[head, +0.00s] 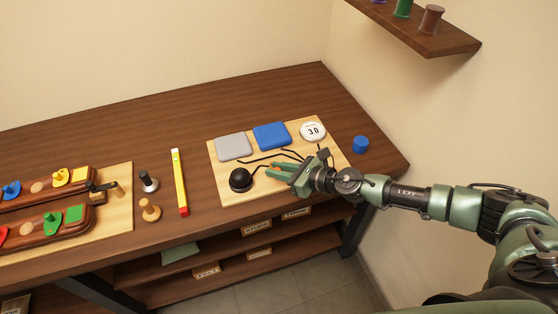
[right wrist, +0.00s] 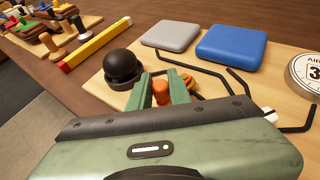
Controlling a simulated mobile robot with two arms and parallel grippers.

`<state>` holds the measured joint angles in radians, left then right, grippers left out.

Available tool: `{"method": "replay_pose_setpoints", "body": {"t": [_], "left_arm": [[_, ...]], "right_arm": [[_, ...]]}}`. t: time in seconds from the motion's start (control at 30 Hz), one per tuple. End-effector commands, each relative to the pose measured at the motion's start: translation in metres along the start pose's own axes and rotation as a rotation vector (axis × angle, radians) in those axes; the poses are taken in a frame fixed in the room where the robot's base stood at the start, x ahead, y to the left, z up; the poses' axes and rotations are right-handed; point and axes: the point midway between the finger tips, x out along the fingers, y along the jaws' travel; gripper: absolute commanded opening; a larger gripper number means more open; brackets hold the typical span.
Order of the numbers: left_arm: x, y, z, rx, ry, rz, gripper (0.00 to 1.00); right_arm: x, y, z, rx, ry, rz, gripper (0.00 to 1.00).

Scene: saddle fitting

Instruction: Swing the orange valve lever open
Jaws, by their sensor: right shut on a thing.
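The orange valve lever (right wrist: 160,92) shows in the right wrist view as a rounded orange end between two green fingers. An orange-brown part (right wrist: 187,82) lies just beyond the right finger. My right gripper (head: 276,173) reaches in from the right over the light wooden board (head: 228,193). In the wrist view my right gripper (right wrist: 163,88) is shut on the orange lever. The fingers hide most of the lever and its valve body, so I cannot tell its angle. My left gripper is not in view.
A black dome (head: 240,178) stands close left of the fingers. A grey pad (head: 233,147), a blue pad (head: 271,135), black bent tubes and a round gauge (head: 313,131) sit on the board. A yellow bar (head: 179,182) lies left; a blue cylinder (head: 361,145) stands right.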

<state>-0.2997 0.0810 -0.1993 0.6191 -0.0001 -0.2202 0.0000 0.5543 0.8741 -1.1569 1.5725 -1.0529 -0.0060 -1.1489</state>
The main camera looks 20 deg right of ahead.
Motion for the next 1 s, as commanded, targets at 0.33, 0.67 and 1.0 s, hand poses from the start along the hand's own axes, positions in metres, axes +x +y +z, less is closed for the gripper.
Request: {"method": "replay_pose_setpoints", "body": {"t": [0.33, 0.67, 1.0], "left_arm": [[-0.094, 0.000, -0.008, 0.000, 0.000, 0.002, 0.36], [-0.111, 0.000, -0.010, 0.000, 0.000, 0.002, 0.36], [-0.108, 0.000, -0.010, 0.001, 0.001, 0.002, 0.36]], "right_arm": [[0.006, 0.012, 0.013, 0.115, 0.003, -0.260, 0.00], [0.023, 0.016, 0.010, 0.231, 0.002, -0.542, 0.00], [0.033, 0.015, 0.013, 0.316, 0.002, -0.758, 0.00]]}}
